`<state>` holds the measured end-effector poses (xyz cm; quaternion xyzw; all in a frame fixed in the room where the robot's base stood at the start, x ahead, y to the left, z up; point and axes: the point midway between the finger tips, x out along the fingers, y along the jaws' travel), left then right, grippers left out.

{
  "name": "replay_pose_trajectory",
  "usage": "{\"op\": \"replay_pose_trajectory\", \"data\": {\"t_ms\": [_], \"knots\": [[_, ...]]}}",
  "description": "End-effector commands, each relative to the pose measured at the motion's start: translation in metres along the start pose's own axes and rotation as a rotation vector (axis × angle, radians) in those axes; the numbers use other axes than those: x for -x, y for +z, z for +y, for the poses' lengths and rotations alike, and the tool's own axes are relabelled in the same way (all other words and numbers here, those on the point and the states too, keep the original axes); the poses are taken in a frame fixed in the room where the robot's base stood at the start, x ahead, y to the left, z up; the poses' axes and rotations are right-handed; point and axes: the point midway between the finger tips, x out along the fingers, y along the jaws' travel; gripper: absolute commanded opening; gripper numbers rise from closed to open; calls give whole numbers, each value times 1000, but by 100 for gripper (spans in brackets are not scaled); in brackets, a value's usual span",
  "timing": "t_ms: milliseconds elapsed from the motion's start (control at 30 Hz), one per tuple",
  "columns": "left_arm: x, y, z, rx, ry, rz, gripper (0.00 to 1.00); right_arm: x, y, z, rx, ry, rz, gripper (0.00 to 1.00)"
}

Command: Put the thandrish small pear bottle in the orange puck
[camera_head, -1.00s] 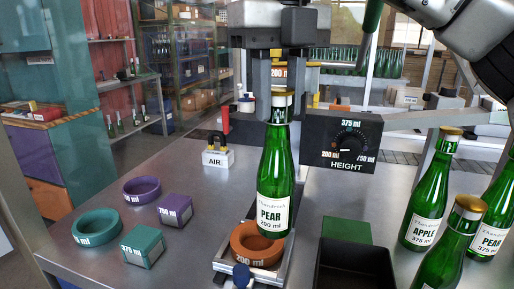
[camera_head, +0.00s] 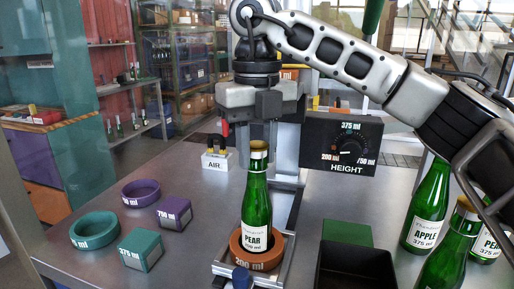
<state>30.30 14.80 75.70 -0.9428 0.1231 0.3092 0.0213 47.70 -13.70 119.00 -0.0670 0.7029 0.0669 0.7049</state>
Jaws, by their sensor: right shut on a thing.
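The small green pear bottle (camera_head: 256,205), with a gold cap and a white "PEAR" label, is upright in the middle of the orange puck (camera_head: 257,262), marked "200 ml". The puck's front rim hides the bottle's base, so I cannot tell whether it touches the bottom. My right gripper (camera_head: 259,146) comes down from above and is shut on the bottle at its neck. My left gripper is not in view.
The puck sits on a metal slide. Teal (camera_head: 95,230) and purple (camera_head: 141,193) rings and blocks lie left. A black bin (camera_head: 355,268) and several larger bottles (camera_head: 428,205) stand right. The height dial box (camera_head: 343,144) is behind, right of my gripper.

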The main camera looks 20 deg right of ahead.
Motion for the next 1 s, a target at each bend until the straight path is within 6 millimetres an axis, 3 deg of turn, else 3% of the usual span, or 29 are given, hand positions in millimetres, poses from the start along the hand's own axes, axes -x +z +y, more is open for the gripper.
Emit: {"op": "replay_pose_trajectory", "data": {"t_ms": [200,233,300,700,867,1000], "knots": [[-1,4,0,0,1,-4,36,-3,0,0,0,1,-1,0],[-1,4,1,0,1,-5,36,-4,0,0,0,0,1,33],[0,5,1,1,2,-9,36,-3,0,0,0,0,1,52],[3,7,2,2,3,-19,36,6,0,0,-1,0,-1,52],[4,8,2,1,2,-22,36,35,0,0,-1,0,-4,52],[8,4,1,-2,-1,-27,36,69,0,0,-3,-2,-4,52]]}}
